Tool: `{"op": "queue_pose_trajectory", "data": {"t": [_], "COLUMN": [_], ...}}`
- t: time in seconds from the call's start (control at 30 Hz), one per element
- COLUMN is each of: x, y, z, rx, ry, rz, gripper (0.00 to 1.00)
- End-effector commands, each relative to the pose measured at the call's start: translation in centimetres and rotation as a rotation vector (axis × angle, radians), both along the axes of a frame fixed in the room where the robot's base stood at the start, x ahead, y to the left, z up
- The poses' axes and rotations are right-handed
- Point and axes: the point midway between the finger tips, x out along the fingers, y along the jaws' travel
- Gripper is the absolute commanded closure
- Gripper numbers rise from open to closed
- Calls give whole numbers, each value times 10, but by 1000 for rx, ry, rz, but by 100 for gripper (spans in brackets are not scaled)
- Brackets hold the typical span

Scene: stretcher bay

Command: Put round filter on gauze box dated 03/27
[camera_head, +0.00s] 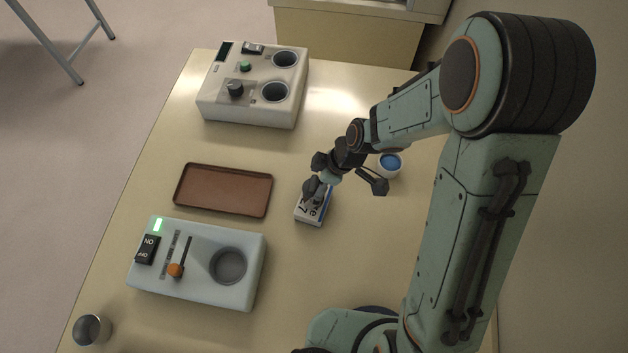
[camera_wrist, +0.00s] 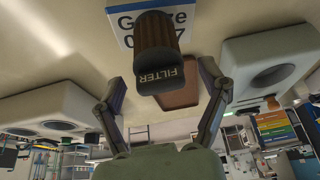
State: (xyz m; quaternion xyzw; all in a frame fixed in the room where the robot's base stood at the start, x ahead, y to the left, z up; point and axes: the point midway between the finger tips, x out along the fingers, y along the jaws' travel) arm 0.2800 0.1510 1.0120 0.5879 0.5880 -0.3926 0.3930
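The round filter (camera_wrist: 158,50) is a dark brown ribbed cylinder with a "FILTER" label, seen close in the wrist view. Whether the filter rests on the box cannot be told for sure.
A brown tray (camera_head: 222,191) lies left of the box. A grey device (camera_head: 200,288) with a round well stands in front, a white device (camera_head: 222,100) behind. A cup with a blue inside (camera_head: 390,165) stands close right of my gripper. A metal cup (camera_head: 91,331) is front left.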

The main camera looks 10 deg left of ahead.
Motion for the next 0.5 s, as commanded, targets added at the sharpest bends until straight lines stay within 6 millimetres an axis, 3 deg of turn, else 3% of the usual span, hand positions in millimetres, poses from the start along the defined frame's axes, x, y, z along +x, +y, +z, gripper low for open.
{"op": "queue_pose_trajectory", "data": {"t": [0.27,0.5], "x": [1,2], "y": [-3,-23], "z": [9,57], "rx": [1,0], "ry": [-3,-9], "rz": [-2,-5], "gripper": [25,25]}}
